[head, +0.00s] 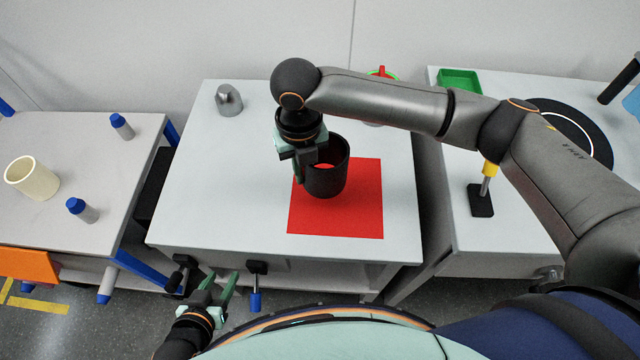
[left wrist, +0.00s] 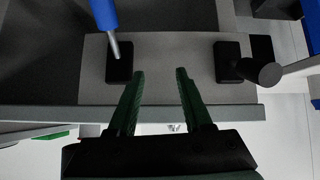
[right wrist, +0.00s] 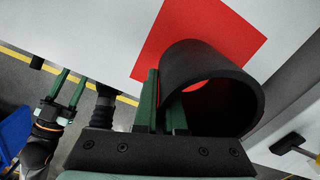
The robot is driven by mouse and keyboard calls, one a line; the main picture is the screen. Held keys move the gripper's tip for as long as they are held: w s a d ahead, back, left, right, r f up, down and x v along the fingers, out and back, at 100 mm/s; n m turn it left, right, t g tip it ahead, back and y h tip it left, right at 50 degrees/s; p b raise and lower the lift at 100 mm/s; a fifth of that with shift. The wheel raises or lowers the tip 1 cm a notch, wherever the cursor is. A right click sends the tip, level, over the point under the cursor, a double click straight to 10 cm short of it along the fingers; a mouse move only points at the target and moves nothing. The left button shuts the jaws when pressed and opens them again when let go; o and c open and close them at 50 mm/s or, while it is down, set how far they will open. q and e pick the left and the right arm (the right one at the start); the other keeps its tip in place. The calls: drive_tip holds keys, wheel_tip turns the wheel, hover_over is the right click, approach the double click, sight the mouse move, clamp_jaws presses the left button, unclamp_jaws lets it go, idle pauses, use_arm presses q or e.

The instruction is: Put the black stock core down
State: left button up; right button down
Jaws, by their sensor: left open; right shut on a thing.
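The black stock core (head: 335,178) is a hollow open-ended cylinder, roughly upright over the red mat (head: 362,215) on the middle table. Red shows through its bore. My right gripper (head: 306,168) is shut on the left side of its wall. In the right wrist view, one green finger lies outside the core (right wrist: 225,110) and the other inside it. Whether the core's lower end touches the mat is hard to tell. My left gripper (head: 221,281) is open and empty, low in front of the middle table; its spread green fingers (left wrist: 156,82) show in the left wrist view.
The left table holds a cream cup (head: 33,178) and blue-capped pins (head: 122,126). The right table holds a green tray (head: 460,82) and a black disc (head: 570,130).

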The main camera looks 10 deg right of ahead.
drive_tip(key=d+f, duration=0.2)
drive_tip(key=f, duration=0.1)
drive_tip(key=shift+d, duration=0.25)
drive_tip(key=shift+d+f, duration=0.15)
drive_tip(key=shift+f, duration=0.75)
drive_tip(key=shift+d+f, duration=0.1)
drive_tip(key=shift+f, duration=0.8)
drive_tip(key=c, duration=1)
unclamp_jaws()
drive_tip(key=shift+f, duration=0.15)
wheel_tip(320, 180, up, 12)
drive_tip(key=shift+r+p, duration=0.2)
drive_tip(key=shift+p, duration=0.25)
